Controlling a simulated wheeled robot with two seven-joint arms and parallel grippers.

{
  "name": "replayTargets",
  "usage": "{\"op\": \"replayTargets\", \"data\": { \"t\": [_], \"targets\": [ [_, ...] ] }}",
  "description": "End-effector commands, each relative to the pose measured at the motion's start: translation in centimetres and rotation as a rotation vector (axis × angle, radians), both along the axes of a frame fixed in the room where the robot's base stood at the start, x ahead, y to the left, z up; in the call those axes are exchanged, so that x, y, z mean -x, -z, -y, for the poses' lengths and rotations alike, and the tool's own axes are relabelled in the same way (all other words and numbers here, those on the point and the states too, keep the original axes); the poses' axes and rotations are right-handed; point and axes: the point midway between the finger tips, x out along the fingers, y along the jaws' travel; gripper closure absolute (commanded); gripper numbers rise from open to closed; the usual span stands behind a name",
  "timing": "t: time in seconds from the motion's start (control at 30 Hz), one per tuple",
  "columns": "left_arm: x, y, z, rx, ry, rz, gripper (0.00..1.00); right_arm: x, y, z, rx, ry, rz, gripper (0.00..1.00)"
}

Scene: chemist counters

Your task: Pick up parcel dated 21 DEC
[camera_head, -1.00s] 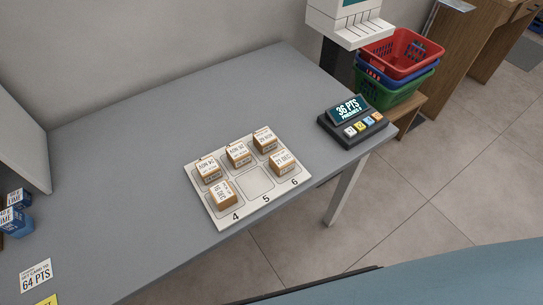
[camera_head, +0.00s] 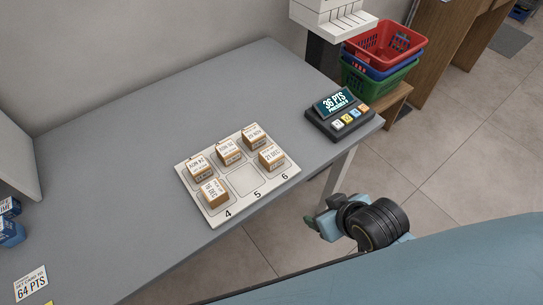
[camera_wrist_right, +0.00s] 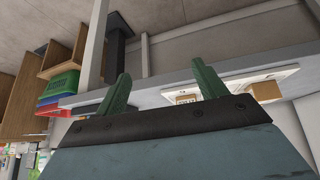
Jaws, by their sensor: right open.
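The parcel dated 21 DEC (camera_head: 271,157) is a small brown box with a white label. It sits in the compartment above the number 6 on the white tray (camera_head: 213,213). Several similar parcels share the tray, among them one marked 16 DEC (camera_head: 213,192) above number 4; the compartment above 5 is empty. My right gripper (camera_head: 328,222) is beyond the counter's front edge, right of and lower than the tray, holding nothing. In the right wrist view its green fingers (camera_wrist_right: 162,92) are spread apart, with the tray (camera_wrist_right: 278,73) behind them. My left gripper is not in view.
The grey counter (camera_head: 150,130) has wide free room behind the tray. A dark points terminal (camera_head: 340,112) reading 36 PTS stands to the right. Stacked baskets (camera_head: 383,65) are beyond it. Blue boxes (camera_head: 10,225) and a 64 PTS card (camera_head: 32,284) lie at the left.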

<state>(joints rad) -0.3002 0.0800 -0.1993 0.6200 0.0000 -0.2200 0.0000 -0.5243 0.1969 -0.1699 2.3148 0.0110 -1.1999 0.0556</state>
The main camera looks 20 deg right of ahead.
Motion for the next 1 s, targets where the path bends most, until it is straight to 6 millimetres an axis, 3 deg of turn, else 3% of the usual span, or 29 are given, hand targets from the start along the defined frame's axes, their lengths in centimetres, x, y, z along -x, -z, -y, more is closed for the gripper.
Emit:
{"op": "replayTargets", "data": {
  "t": [0.3,0.6,0.77,1.0],
  "targets": [
    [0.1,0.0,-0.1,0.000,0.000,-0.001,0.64,-5.6,-2.4,-2.0,-0.096,-0.082,0.334,0.29],
    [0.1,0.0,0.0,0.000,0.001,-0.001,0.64,-8.4,-3.8,-3.5,-0.196,-0.154,0.558,0.29],
    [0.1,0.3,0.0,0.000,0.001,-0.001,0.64,-9.9,-3.4,-4.1,-0.209,-0.161,0.583,0.29],
    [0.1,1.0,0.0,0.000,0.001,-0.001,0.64,-13.8,-1.7,-5.5,-0.208,-0.160,0.581,0.29]
  ]
}}
